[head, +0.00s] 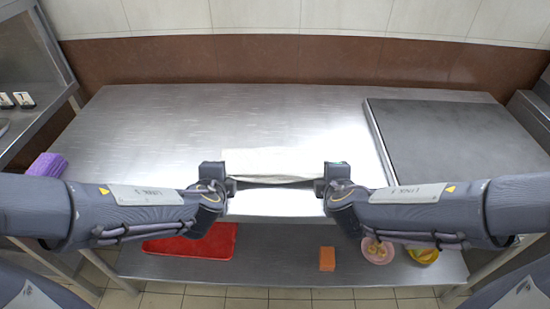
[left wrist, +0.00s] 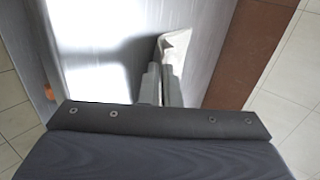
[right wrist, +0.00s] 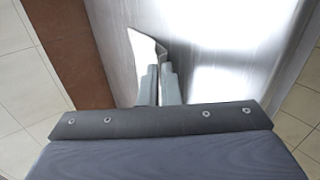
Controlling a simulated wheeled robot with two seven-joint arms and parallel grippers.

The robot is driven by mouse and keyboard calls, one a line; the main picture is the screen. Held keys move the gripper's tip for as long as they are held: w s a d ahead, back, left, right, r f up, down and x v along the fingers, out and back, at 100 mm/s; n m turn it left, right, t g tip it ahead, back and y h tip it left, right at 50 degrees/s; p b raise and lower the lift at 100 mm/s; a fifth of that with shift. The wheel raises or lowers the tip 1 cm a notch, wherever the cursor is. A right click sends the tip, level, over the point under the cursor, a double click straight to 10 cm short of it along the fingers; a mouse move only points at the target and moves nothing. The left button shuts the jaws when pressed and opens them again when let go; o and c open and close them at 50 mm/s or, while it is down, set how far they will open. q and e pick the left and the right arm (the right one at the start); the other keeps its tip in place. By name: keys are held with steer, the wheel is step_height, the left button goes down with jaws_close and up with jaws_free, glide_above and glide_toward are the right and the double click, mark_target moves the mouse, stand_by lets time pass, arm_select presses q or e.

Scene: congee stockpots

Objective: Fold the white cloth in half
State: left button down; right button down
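The white cloth (head: 272,163) lies at the middle of the steel table, stretched between my two grippers. Its near edge sags slightly, with a dark shadow under it. My left gripper (head: 231,186) is shut on the near left corner of the cloth. My right gripper (head: 319,186) is shut on the near right corner. In the left wrist view the cloth (left wrist: 176,48) shows beyond the nearly closed fingers. It also shows beyond the fingers in the right wrist view (right wrist: 147,58). The cloth between the fingertips is hidden.
The steel table (head: 150,125) is clear on the left. A dark raised slab (head: 450,140) covers its right side. A purple item (head: 47,165) stands at the left edge. A lower shelf holds a red tray (head: 195,243), an orange block (head: 327,259), a pink bowl (head: 370,258) and a yellow bowl (head: 424,257).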

arm_select(q)
steer(key=c, duration=2.1)
jaws_free()
arm_select(e)
steer(key=c, duration=2.1)
jaws_free()
arm_select(q)
steer(key=o, duration=0.8)
arm_select(e)
steer(key=o, duration=0.8)
arm_select(q)
steer(key=shift+s+r, duration=0.1)
steer(key=shift+r, duration=0.25)
arm_select(e)
steer(key=shift+s+r, duration=0.1)
steer(key=shift+r, duration=0.3)
arm_select(q)
steer(key=s+r, duration=0.4)
steer(key=r, duration=0.1)
steer(key=s+r, duration=0.1)
steer(key=r, duration=0.2)
steer(key=shift+s+r, duration=0.2)
steer(key=shift+s, duration=0.2)
arm_select(e)
steer(key=s+r, duration=0.4)
steer(key=r, duration=0.1)
steer(key=s+r, duration=0.1)
steer(key=r, duration=0.2)
steer(key=shift+s+r, duration=0.1)
steer(key=shift+s, duration=0.3)
